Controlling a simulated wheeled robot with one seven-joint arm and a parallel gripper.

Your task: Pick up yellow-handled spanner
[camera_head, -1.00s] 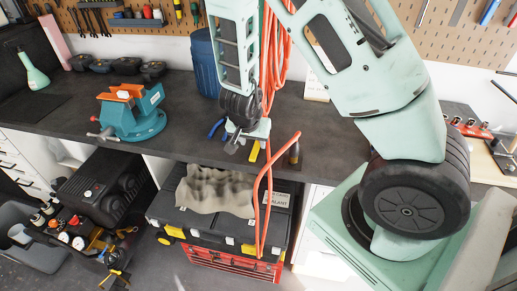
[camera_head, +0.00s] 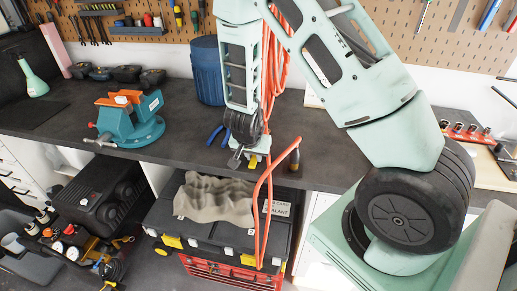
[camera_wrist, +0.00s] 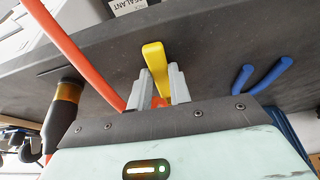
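The yellow-handled spanner shows as a yellow handle (camera_wrist: 154,62) on the dark workbench in the wrist view. In the head view only a bit of yellow (camera_head: 253,161) shows beside my gripper. Its metal part is not visible. My gripper (camera_wrist: 162,84) has its two grey fingers apart, one on each side of the handle's near end. The handle extends beyond the fingertips. A narrow gap seems to remain, but contact is hard to judge. In the head view my gripper (camera_head: 240,157) points down close to the bench's front edge.
Blue-handled pliers (camera_wrist: 262,78) lie beside the spanner. An orange cable (camera_head: 264,190) hangs over the bench edge near my gripper. A dark bottle with an amber band (camera_wrist: 64,107) stands nearby. A vise (camera_head: 130,118) is to the left; a blue bin (camera_head: 207,70) is behind.

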